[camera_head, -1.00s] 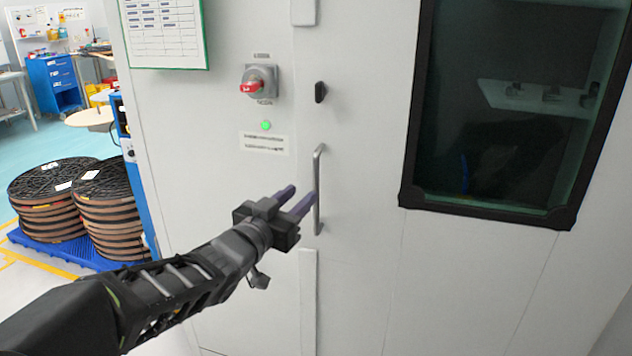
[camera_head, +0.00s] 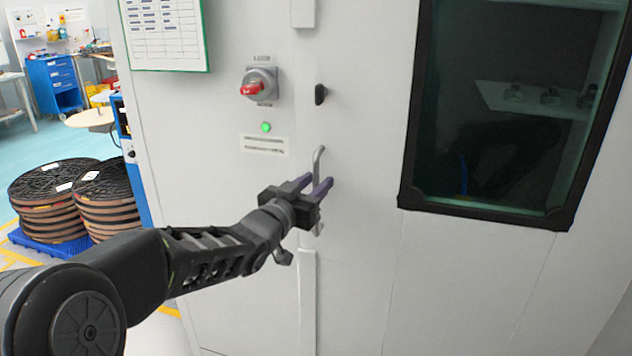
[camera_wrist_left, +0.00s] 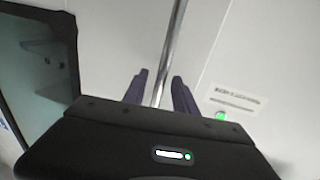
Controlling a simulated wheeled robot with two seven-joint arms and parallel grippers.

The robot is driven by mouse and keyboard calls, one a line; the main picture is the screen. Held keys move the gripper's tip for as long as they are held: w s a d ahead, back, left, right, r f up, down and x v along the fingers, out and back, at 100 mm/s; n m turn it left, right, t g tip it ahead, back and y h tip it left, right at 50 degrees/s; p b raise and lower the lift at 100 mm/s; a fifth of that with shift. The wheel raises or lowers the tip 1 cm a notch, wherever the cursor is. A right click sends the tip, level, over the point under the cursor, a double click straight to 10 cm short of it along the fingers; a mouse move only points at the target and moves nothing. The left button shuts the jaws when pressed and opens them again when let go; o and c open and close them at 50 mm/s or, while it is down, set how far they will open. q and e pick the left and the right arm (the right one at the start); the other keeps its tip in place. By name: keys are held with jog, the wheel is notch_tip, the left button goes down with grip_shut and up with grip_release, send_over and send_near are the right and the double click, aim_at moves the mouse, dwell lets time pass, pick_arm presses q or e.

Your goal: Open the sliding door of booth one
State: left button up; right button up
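The booth's pale grey sliding door (camera_head: 365,160) has a dark-framed window (camera_head: 500,110). A vertical metal bar handle (camera_head: 318,162) is at the door's left edge. My left gripper (camera_head: 321,185) is open at the handle, its two purple fingers pointing at the door. In the left wrist view the handle (camera_wrist_left: 170,55) runs between the two fingers (camera_wrist_left: 158,92), with a small gap visible on the right side. The middle of the handle is partly hidden by the fingers in the head view. My right gripper is not in view. The door looks closed.
Left of the handle are a red rotary switch (camera_head: 259,84), a green light (camera_head: 266,127) and a label (camera_head: 264,144). A black knob (camera_head: 320,94) is above the handle. Stacked reels (camera_head: 52,200) stand on a blue pallet at the left.

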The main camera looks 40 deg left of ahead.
pick_arm(q)
jog(key=shift+w, duration=0.3)
grip_shut()
dwell(1.3)
